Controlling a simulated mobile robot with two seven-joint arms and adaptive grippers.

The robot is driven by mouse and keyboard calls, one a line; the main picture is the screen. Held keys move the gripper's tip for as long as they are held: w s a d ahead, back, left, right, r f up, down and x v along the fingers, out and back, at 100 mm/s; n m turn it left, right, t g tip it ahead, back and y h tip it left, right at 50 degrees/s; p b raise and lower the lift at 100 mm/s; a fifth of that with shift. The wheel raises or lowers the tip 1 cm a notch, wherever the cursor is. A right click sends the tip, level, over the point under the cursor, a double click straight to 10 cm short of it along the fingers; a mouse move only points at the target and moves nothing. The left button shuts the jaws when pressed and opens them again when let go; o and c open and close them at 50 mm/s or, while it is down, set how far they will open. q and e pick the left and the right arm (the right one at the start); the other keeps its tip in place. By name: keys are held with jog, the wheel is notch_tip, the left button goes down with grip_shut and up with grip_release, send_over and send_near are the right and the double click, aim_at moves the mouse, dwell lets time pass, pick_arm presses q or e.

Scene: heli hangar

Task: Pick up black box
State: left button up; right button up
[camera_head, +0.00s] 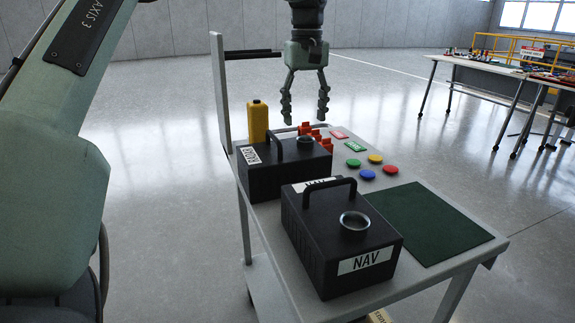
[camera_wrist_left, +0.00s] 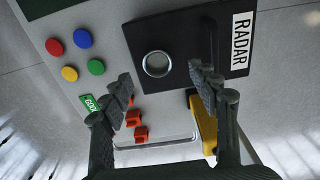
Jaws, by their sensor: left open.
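Two black boxes with top handles stand on the grey cart. The nearer one (camera_head: 340,240) is labelled NAV and has a round metal port on top. My left gripper (camera_head: 305,108) is open and empty, pointing down above the far end of the cart, beyond the RADAR box. In the left wrist view its fingers (camera_wrist_left: 165,95) are spread, with the RADAR box seen past the fingertips. My right gripper is not in view.
The cart (camera_head: 425,190) also holds a yellow bottle (camera_head: 258,120), orange pieces (camera_head: 312,131), coloured discs (camera_head: 367,174) and a dark green mat (camera_head: 425,222). An upright panel (camera_head: 220,95) rises at its left end. Tables with small items (camera_head: 500,68) stand at the back right.

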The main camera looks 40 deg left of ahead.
pick_arm(q)
jog(key=f, duration=0.5)
jog(key=shift+w, duration=0.3)
jog(key=shift+f, duration=0.4)
jog(key=c, duration=0.5)
jog(key=shift+c, duration=1)
grip_shut()
jog(key=shift+w+r, duration=0.1)
jog(key=shift+r, duration=0.05)
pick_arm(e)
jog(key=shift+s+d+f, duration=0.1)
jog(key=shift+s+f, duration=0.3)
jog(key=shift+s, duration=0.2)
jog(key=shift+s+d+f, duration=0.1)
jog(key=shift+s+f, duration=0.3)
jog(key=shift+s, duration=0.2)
